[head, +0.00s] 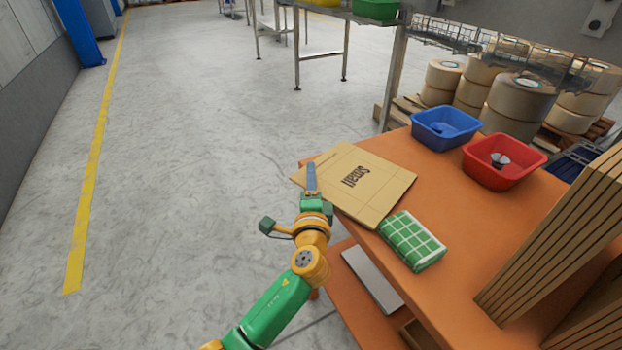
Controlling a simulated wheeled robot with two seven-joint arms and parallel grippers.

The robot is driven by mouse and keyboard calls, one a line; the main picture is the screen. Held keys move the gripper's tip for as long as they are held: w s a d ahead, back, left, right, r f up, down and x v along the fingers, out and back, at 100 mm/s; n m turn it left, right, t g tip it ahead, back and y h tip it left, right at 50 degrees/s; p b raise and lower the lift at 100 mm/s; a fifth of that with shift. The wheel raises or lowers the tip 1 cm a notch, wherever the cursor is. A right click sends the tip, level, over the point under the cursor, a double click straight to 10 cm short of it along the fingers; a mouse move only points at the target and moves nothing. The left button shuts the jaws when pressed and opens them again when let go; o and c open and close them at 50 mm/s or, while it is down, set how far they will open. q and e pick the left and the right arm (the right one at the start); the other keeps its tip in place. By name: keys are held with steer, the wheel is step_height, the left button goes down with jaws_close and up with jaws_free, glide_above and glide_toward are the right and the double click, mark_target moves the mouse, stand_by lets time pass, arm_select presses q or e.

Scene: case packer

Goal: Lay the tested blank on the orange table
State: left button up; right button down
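The cardboard blank (373,183), a flat brown sheet marked "Small", lies over the left end of the orange table (462,227), its left corner reaching past the table's edge. I cannot tell whether it rests fully on the top. My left gripper (311,179) is at the blank's near left edge, with a blue finger lying over the cardboard. It looks shut on that edge; the lower finger is hidden beneath the sheet. My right gripper is not in view.
A green checked cloth-like pack (412,241) lies beside the blank. A blue bin (446,145) and a red bin (505,177) with a small item stand behind. Stacked cardboard (555,240) stands at right. The orange top between is clear. Open floor lies left.

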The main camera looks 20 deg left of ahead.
arm_select(q)
steer(key=shift+r, duration=0.2)
steer(key=shift+r+p, duration=0.55)
steer(key=shift+p, duration=0.15)
steer(key=v, duration=1.2)
steer(key=shift+f+b, duration=0.15)
steer(key=shift+b, duration=0.25)
steer(key=o, duration=1)
steer(key=b+v, duration=0.1)
steer(key=v, duration=0.6)
steer(key=shift+s, duration=0.15)
jaws_close()
